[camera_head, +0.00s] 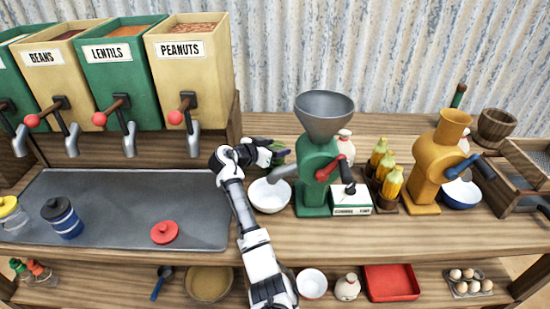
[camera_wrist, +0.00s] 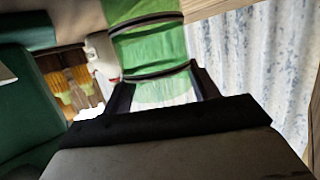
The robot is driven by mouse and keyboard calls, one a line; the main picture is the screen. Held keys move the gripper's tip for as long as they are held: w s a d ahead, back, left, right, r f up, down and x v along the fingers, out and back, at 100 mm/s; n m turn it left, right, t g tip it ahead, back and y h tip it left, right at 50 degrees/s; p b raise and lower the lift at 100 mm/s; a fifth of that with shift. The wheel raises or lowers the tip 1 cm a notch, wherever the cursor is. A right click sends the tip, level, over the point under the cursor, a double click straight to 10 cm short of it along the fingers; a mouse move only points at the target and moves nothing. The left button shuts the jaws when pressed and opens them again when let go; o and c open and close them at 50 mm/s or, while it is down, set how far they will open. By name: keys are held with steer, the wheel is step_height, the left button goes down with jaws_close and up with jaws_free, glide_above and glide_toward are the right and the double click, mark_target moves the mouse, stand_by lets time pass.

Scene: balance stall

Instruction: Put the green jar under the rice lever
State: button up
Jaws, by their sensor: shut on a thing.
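My gripper (camera_head: 268,149) is shut on the green jar (camera_wrist: 150,45), behind the white bowl and left of the green grinder. The jar is see-through green with dark bands and fills the top middle of the wrist view, between my fingers (camera_wrist: 160,84). In the head view only a bit of the green jar (camera_head: 279,156) shows past my gripper. No label reading rice is visible. Beans, lentils and peanuts dispensers are readable; a green dispenser (camera_head: 12,85) at the left edge is cut off and its label is unreadable.
A dark metal tray (camera_head: 120,200) under the dispensers holds a blue jar (camera_head: 62,217), a yellow jar (camera_head: 10,215) and a red lid (camera_head: 165,232). The white bowl (camera_head: 269,195) and green grinder (camera_head: 318,160) stand close to my arm. The tray's middle is clear.

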step_height(320, 180, up, 18)
steer(key=b, duration=0.5)
steer(key=s+a+b, duration=0.1)
steer(key=s, duration=0.4)
steer(key=s+a+b, duration=0.1)
steer(key=s+a, duration=0.1)
steer(key=s, duration=0.4)
steer(key=s+a+b, duration=0.2)
steer(key=s, duration=0.4)
steer(key=shift+s+a, duration=0.25)
